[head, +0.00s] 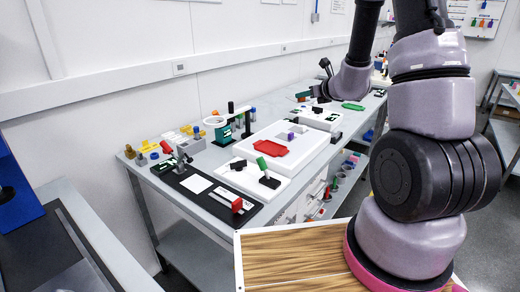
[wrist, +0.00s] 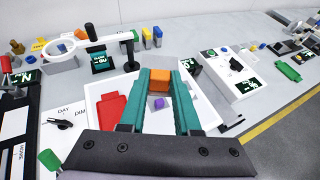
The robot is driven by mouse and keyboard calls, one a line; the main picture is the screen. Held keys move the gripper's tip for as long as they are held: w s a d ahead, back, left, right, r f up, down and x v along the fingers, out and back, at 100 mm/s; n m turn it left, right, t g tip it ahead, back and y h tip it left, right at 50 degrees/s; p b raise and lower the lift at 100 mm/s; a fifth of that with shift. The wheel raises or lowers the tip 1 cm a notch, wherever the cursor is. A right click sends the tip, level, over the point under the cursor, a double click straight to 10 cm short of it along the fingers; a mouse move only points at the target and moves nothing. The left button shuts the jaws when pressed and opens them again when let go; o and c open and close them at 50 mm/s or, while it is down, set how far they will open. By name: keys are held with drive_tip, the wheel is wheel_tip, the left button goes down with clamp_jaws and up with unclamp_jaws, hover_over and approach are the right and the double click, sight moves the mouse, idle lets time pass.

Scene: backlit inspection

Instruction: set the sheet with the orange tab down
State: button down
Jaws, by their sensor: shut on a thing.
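In the wrist view my gripper (wrist: 160,76) has its teal fingers shut on the orange tab (wrist: 159,86). I cannot make out the sheet itself; only its tab shows clearly. The tab is over a white panel (wrist: 205,122), and I cannot tell the height. A small purple piece (wrist: 159,103) shows between the fingers, and a red tray (wrist: 111,112) lies left of them. In the head view the white panel (head: 252,147) is on the bench, bearing the red tray (head: 285,154). My fingertips and the tab are not clear there.
A ring magnifier on a green stand (wrist: 98,62) stands behind the panel at the left. A white box with dark labels (wrist: 222,68) is to the right. A black board (head: 186,184) lies at the bench's near end. Bare grey bench (wrist: 268,100) shows at the right.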

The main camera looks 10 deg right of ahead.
sight(271, 148)
drive_tip(key=a+f+n+g+y, duration=0.1)
drive_tip(key=a+f, duration=0.2)
drive_tip(key=f, duration=0.1)
drive_tip(key=s+a+f+n+g+y, duration=0.1)
drive_tip(key=a+f+n+y, duration=0.1)
drive_tip(key=f, duration=0.3)
drive_tip(key=a+f+n+g+y, duration=0.1)
drive_tip(key=a+f+n+y, duration=0.1)
drive_tip(key=a+f, duration=0.1)
drive_tip(key=shift+s+a+f, duration=0.2)
drive_tip(key=shift+f, duration=0.25)
drive_tip(key=shift+s+a+f, duration=0.15)
drive_tip(key=shift+f, duration=2.75)
drive_tip(key=c, duration=0.6)
unclamp_jaws()
drive_tip(key=shift+f, duration=0.1)
